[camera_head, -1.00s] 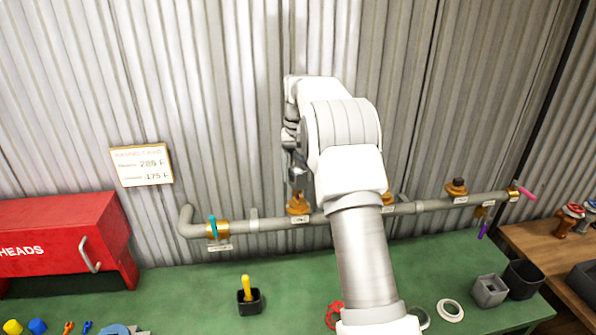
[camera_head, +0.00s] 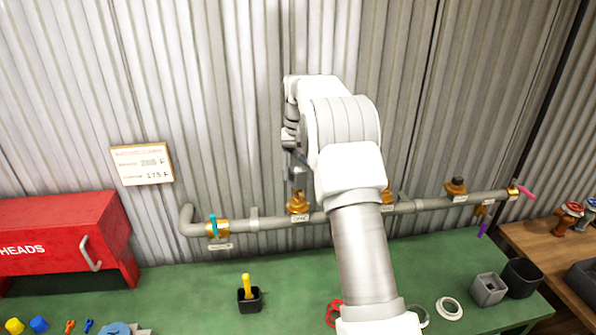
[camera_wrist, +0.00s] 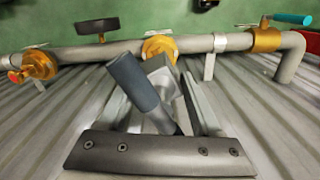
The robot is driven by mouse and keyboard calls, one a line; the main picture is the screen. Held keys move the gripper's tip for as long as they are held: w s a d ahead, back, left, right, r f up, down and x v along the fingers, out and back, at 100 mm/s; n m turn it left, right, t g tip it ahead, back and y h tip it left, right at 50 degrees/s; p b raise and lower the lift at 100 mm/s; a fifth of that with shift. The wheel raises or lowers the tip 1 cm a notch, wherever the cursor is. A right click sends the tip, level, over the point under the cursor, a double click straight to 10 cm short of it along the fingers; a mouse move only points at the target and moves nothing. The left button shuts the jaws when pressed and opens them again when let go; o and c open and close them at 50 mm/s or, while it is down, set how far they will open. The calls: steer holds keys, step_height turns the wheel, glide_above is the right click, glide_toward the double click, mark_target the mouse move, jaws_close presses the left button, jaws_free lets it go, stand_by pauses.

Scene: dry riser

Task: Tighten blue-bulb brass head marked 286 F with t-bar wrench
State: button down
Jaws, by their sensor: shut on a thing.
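My gripper (camera_head: 296,168) is above a brass fitting (camera_head: 298,203) on the pipe, partly hidden behind my arm. In the wrist view my gripper (camera_wrist: 160,88) is shut on the grey t-bar wrench (camera_wrist: 133,82), whose dark cylindrical bar lies at a slant between the fingers. The same brass fitting (camera_wrist: 158,45) shows just beyond the wrench. Whether the wrench touches a head there is hidden. No blue bulb or 286 F mark can be made out on a head at this fitting.
The grey pipe (camera_head: 272,223) runs along the corrugated wall above the green bench (camera_head: 190,290). A teal-handled valve (camera_head: 213,227) is at its left. A rating card (camera_head: 142,164) hangs above the red HEADS box (camera_head: 60,235). A small black holder (camera_head: 249,300) stands on the bench.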

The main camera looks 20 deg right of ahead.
mark_target(298, 187)
steer(key=shift+f+b, duration=1.45)
steer(key=shift+f, duration=1.2)
steer(key=shift+r+m+p, duration=0.15)
steer(key=shift+m+p, duration=0.7)
steer(key=shift+m, duration=0.65)
steer(key=shift+m+p, duration=0.35)
steer(key=shift+m, duration=1.05)
steer(key=shift+m+p, duration=0.6)
steer(key=shift+m, duration=0.5)
steer(key=shift+n, duration=0.6)
